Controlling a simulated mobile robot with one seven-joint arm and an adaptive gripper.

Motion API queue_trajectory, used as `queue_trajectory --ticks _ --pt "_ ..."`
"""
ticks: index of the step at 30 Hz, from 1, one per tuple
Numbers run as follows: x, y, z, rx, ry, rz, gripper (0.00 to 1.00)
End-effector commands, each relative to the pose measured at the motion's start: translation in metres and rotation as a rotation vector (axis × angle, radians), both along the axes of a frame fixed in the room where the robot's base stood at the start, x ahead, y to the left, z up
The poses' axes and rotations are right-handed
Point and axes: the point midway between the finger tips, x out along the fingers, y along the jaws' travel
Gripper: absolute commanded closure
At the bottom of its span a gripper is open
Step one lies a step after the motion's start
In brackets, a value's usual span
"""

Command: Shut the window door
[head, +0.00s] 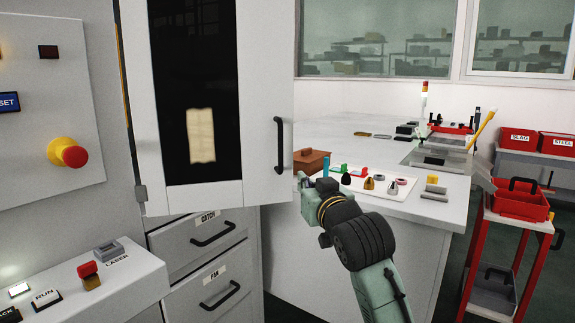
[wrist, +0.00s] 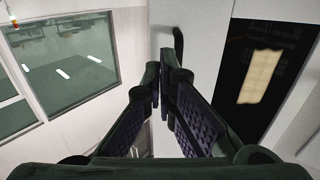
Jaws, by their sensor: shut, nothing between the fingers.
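The window door (head: 261,75) is a white panel with a dark window and a cream sheet showing in it. It stands swung out from the cabinet, hinged at its left, and its right edge reaches past the cabinet's side. Its black bar handle (head: 279,146) is near that right edge. My gripper (head: 299,181) is shut and empty, just right of the door's edge and a little below the handle. In the wrist view the fingertips (wrist: 160,72) are together, close below the handle (wrist: 178,46); whether they touch the door cannot be told.
A white counter (head: 420,205) with small parts and a brown box (head: 311,161) lies behind my arm. A red cart (head: 515,218) stands at the right. Drawers (head: 205,240) are under the door; a control panel with a red button (head: 68,153) is at the left.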

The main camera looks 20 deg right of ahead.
Motion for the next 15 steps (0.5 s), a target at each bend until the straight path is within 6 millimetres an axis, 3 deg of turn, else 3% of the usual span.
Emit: queue_trajectory --ticks 9,15 --pt "0.068 -0.001 0.004 -0.002 0.002 0.001 1.00" --pt "0.103 -0.002 0.003 -0.001 0.001 0.000 1.00"
